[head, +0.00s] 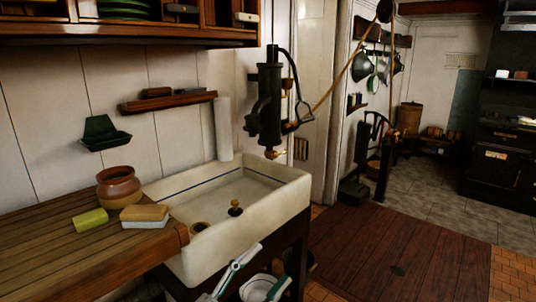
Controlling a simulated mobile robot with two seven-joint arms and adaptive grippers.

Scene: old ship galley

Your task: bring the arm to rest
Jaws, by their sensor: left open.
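My left gripper (273,263) shows at the bottom middle, in front of the sink's front corner. Its two pale fingers with teal parts are spread apart, and I see nothing between their tips. The rest of my left arm is cut off by the bottom edge. My right gripper is not in view.
The white sink (285,185) stands beside a wooden counter (60,262) with a brown pot (118,187), a green block (90,220) and a sponge (144,213). A black pump (268,110) rises behind the sink. The plank floor (400,250) at right is clear.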

